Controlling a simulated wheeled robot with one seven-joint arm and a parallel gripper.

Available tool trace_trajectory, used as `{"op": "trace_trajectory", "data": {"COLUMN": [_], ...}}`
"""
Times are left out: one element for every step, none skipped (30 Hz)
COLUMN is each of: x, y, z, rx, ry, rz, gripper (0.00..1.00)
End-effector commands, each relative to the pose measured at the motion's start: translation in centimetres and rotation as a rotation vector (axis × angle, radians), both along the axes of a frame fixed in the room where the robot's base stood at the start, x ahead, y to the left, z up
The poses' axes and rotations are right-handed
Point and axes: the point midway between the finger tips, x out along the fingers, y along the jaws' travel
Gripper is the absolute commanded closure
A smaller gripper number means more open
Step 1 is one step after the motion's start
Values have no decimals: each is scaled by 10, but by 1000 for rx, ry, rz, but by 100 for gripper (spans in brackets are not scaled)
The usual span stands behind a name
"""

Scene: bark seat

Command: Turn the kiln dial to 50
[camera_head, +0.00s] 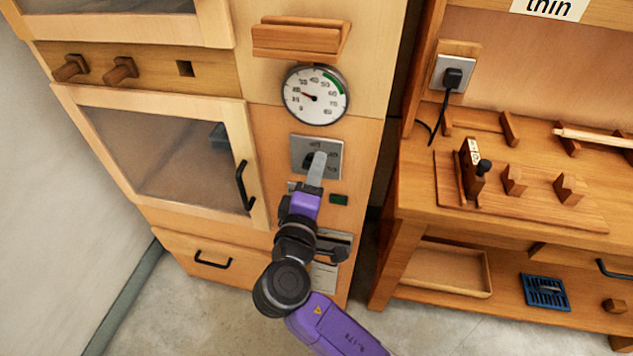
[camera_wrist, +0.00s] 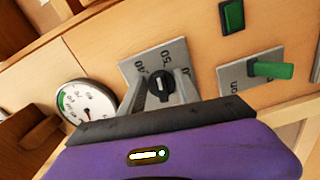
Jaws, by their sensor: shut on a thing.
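The kiln dial's grey metal plate (camera_head: 302,143) is on the front of the wooden kiln, below a round white gauge (camera_head: 315,95). The knob carries a white mark. The plate (camera_wrist: 133,68) shows numbers that look like 40 and 50 around the knob. I cannot tell exactly which number the mark points at.
A green button (camera_wrist: 232,15) and a plate with a green lever (camera_wrist: 272,69) are beside the dial. A glass kiln door (camera_head: 170,150) with a black handle is at left. A wooden workbench (camera_head: 560,225) stands at right.

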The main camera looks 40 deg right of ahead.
Motion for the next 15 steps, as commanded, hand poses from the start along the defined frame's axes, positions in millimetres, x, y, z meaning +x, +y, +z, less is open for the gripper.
{"op": "trace_trajectory", "data": {"x": [0,0,0,0,0,0,0,0,0,0,0,1,1,1,1], "y": [0,0,0,0,0,0,0,0,0,0,0,1,0,1,1], "z": [-7,-7,-7,-7,-7,-8,-8,-8,-8,-7,-7,-7,-7,-7,-7], "rx": [25,39,58,72,84,102,113,124,138,148,157,168,174,182,190], "ry": [-35,-55,-81,-101,-118,-141,-157,-173,-193,-207,-220,-234,-244,-255,-266], "rz": [-1,-1,-1,-2,-1,-1,-1,-1,-1,-1,-1,-1,-1,-1,-1], "gripper": [100,100,100,100,100,100,100,100,100,100,100,100,100,100,100]}}
